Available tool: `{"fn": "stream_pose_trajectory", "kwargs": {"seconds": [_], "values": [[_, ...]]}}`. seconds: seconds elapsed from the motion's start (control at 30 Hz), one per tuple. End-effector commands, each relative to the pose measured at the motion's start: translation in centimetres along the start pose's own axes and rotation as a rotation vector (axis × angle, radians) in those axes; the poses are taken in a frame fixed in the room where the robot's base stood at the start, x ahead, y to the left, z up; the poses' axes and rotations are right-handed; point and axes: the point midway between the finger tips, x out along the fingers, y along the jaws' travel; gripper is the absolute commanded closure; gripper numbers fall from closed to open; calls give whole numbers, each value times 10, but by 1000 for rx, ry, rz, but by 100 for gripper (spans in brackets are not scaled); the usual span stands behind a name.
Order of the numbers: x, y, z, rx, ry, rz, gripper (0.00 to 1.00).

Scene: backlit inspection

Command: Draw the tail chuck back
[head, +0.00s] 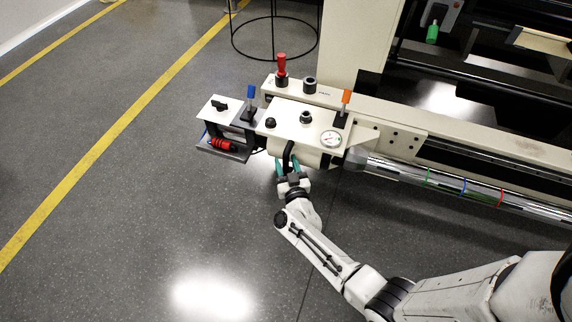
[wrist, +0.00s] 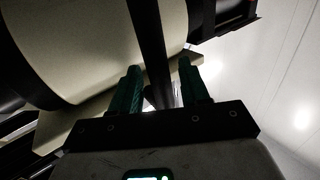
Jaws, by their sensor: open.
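The tail unit (head: 285,120) is a cream housing with levers, knobs and a gauge on top. A grey chuck (head: 354,158) on its right side meets the end of a shiny tube (head: 400,172); I cannot tell whether it sits inside the tube. A black lever (head: 289,152) hangs from the housing's front. My gripper (head: 287,164) is at this lever, below the housing. In the wrist view, the lever (wrist: 150,45) passes between the two teal fingers of my open gripper (wrist: 160,75). Whether either finger touches it is unclear.
On the unit stand a red-topped lever (head: 282,68), a blue lever (head: 251,95), an orange lever (head: 345,101) and a gauge (head: 331,139). A side bracket with a red part (head: 222,145) juts left. The floor in front and left is clear.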

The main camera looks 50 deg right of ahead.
Motion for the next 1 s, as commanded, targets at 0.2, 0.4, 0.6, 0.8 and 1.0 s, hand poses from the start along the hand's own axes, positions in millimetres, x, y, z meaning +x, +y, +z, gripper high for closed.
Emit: {"fn": "stream_pose_trajectory", "kwargs": {"seconds": [0.2, 0.4, 0.6, 0.8, 1.0], "values": [[7, 0, 0, 0, 0, 0, 55], [7, 0, 0, 0, 0, 0, 56], [7, 0, 0, 0, 0, 0, 76], [6, 0, 0, 0, 0, 0, 95], [6, 0, 0, 0, 0, 0, 100]]}}
